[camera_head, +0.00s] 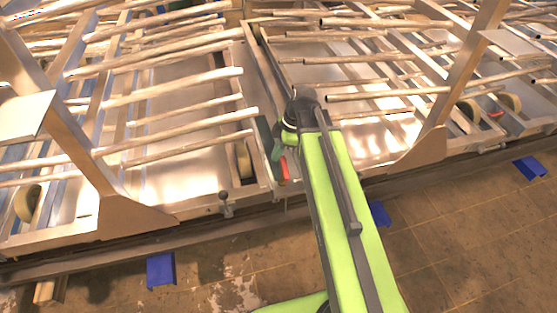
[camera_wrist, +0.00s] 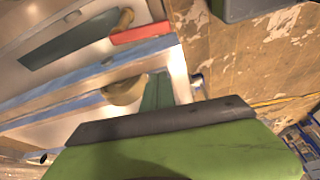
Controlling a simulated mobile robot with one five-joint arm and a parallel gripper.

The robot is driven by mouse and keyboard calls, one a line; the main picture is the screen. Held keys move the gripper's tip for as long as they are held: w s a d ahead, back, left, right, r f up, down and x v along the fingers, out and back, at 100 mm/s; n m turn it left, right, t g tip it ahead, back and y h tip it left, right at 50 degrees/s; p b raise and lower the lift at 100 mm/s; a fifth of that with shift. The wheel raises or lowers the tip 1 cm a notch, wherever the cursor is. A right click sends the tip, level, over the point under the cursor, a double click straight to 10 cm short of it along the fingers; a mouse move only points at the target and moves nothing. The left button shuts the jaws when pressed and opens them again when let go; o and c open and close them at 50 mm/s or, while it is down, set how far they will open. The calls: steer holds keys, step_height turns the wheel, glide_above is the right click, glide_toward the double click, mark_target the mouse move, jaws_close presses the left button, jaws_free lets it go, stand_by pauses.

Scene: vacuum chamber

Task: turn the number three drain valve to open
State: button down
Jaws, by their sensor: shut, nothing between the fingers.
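No number label is readable, so I cannot tell which fitting is the number three drain valve. In the head view a small metal fitting with a dark knob (camera_head: 225,203) sits on the front edge of the left chamber section. Another small fitting (camera_head: 490,148) is on the front edge at the right. In the wrist view a small metal fitting (camera_wrist: 197,80) sticks out from the frame's edge. My lime green arm reaches up to the front edge in the head view. My gripper's fingers do not show in either view; the arm's end hides that spot.
A red piece (camera_head: 284,172) is close to my arm's end; a red bar (camera_wrist: 140,34) shows in the wrist view. Metal tubes (camera_head: 180,95) and upright braces (camera_head: 455,75) crowd the chamber. Blue blocks (camera_head: 161,268) lie along the edge. The tiled floor (camera_head: 460,220) in front is mostly clear.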

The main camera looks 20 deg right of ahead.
mark_target(284, 172)
steer(key=b+x, duration=0.2)
steer(key=x, duration=0.1)
steer(key=b+x, duration=0.6)
steer(key=shift+d+f, duration=0.2)
steer(key=shift+d, duration=0.1)
steer(key=shift+d+f, duration=0.15)
steer(key=shift+d, duration=0.1)
steer(key=d, duration=0.3)
steer(key=shift+s+d+r, duration=0.15)
steer(key=shift+s+r, duration=0.1)
steer(key=shift+r, duration=0.05)
steer(key=shift+d, duration=0.1)
steer(key=shift+s+d, duration=0.15)
steer(key=shift+d, duration=0.7)
